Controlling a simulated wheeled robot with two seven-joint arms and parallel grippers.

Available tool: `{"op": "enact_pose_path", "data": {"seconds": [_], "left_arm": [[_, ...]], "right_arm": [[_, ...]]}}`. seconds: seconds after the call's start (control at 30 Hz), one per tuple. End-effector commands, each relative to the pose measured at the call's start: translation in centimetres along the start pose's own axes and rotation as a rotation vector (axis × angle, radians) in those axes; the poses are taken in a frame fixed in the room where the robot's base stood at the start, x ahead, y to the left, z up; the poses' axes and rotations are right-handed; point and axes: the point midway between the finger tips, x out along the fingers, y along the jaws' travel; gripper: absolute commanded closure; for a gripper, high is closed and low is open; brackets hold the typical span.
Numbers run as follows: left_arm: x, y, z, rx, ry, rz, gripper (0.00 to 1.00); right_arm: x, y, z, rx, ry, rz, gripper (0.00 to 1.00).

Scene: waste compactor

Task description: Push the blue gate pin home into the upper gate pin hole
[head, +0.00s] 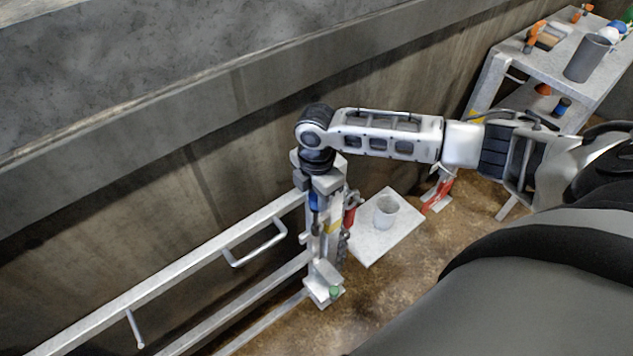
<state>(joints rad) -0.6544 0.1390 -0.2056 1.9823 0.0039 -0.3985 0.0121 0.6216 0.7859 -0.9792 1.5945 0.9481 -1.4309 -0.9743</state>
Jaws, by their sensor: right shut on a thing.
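My right gripper (318,182) points down at the top of the gate's end post and is shut on the blue gate pin (315,200). The pin is upright below the jaws, with its blue part showing between and under the fingers. Its lower end sits at the upper bracket of the post (331,240); I cannot tell how deep it is in. The upper gate pin hole is hidden by the pin and the gripper. The pale metal gate (190,273) runs off to the lower left. My left gripper is not in view.
A lower bracket with a green part (335,292) is at the post's foot. A red fitting (351,205) and a chain hang beside the post. A small platform (378,246) holds a grey cup (386,210). A concrete wall (150,200) stands behind; a cluttered table (545,68) is upper right.

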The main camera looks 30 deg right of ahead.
Motion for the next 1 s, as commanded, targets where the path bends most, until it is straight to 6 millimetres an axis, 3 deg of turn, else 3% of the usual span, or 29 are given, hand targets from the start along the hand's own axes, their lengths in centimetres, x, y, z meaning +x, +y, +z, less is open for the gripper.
{"op": "enact_pose_path", "data": {"seconds": [1.0], "left_arm": [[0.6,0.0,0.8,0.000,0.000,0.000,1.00]], "right_arm": [[1.9,0.0,0.0,0.000,0.001,0.000,0.94]]}}
